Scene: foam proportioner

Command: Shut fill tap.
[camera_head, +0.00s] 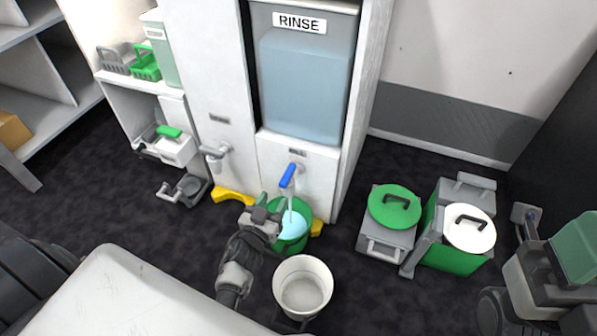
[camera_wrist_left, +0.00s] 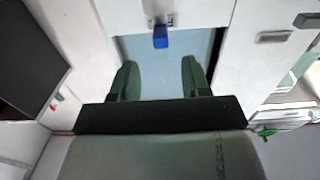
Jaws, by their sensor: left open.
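The fill tap has a blue lever (camera_head: 288,175) on the white cabinet front below the RINSE tank (camera_head: 308,80). A thin pale stream seems to fall below it into a green bucket (camera_head: 304,238) holding light blue liquid. My left gripper (camera_head: 268,203) is just left of and below the lever, over the bucket's near-left rim, which it partly hides. In the left wrist view, the gripper (camera_wrist_left: 158,68) is open and empty. The blue lever (camera_wrist_left: 160,37) lies beyond the gap between the green fingertips, apart from them.
A grey tap (camera_head: 214,152) sits left on the cabinet. A white bucket (camera_head: 302,287) stands in front of the green one. Lidded containers with green (camera_head: 395,205) and white lids (camera_head: 468,228) stand right. A pale tabletop (camera_head: 130,295) fills the lower left.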

